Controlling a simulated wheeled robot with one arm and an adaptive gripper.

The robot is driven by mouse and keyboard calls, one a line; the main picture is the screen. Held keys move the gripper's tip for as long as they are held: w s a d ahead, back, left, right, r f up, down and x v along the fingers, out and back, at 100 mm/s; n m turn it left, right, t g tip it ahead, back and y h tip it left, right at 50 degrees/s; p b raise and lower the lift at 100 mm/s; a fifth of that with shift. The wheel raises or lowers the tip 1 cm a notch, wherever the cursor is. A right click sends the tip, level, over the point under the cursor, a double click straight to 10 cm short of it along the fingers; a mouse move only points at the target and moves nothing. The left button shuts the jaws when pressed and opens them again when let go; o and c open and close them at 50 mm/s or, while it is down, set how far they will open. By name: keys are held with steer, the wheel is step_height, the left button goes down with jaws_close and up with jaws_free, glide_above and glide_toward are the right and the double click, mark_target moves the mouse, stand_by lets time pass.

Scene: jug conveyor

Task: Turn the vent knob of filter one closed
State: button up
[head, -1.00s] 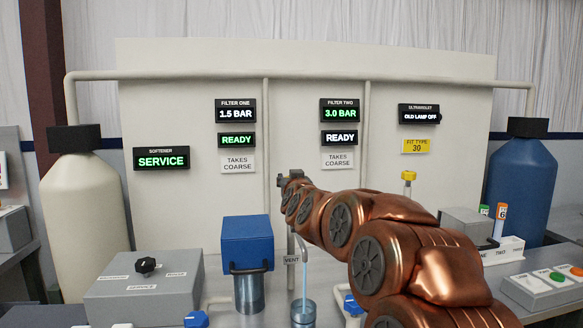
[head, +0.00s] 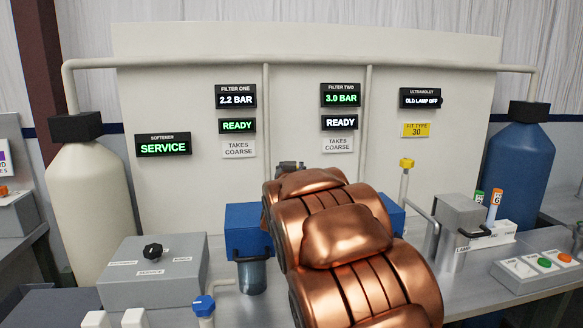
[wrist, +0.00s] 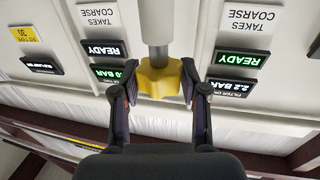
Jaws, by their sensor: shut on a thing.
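In the wrist view, which is upside down, a yellow vent knob (wrist: 160,76) sits at the end of a pale pipe. My gripper (wrist: 159,88) is shut on it, one finger on each side. The filter one display (head: 236,96) reads 2.2 BAR, with a green READY sign (head: 238,126) below it. The filter one housing (head: 240,216) has a blue head and stands left of my arm, partly covered. My arm hides the held knob and the vent outlet in the head view, so I cannot see whether water runs there.
Another yellow knob (head: 406,163) stands on a pipe right of my arm. The filter two display (head: 340,95) reads 3.0 BAR. A grey softener box (head: 153,262) and a blue valve knob (head: 203,305) are at left. A button panel (head: 545,268) is at right.

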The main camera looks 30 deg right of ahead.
steer(key=shift+r, duration=0.1)
steer(key=o, duration=1.2)
steer(key=shift+c, duration=0.2)
steer(key=shift+s, duration=0.1)
steer(key=v, duration=1.2)
